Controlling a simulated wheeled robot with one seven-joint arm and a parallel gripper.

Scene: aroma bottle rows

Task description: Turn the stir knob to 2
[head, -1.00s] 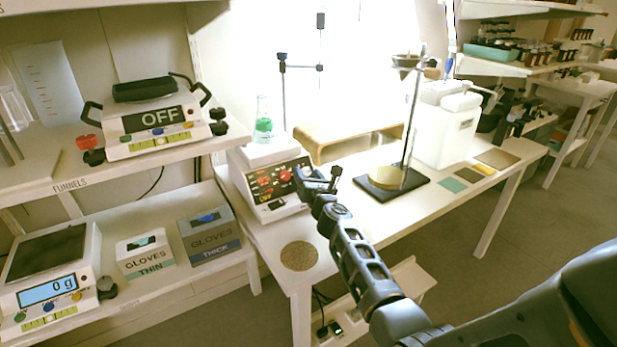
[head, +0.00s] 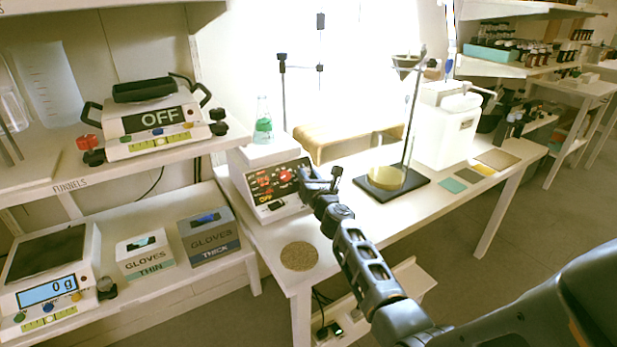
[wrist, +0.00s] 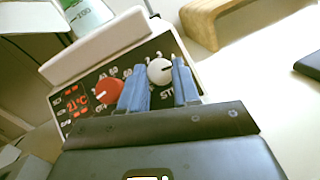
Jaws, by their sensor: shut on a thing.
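The hotplate stirrer (head: 255,190) stands at the left end of the white table, its panel facing me. The wrist view shows its red knob (wrist: 107,90) and, right of that, the white stir knob (wrist: 160,70) above a partly covered label starting "ST". The white knob has a dark mark pointing to the right. Small numbers ring it, too small to read surely. My gripper (wrist: 160,84) has its blue fingers on either side of the white knob, closed on it. In the head view my gripper (head: 312,182) reaches the panel's right end and hides that knob.
A flask with green liquid (head: 263,124) stands on the stirrer's top plate. A round cork mat (head: 299,256) lies in front of it. A stand with a dark base (head: 410,187) is to the right, and a wooden bridge-shaped piece (head: 340,140) is behind.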

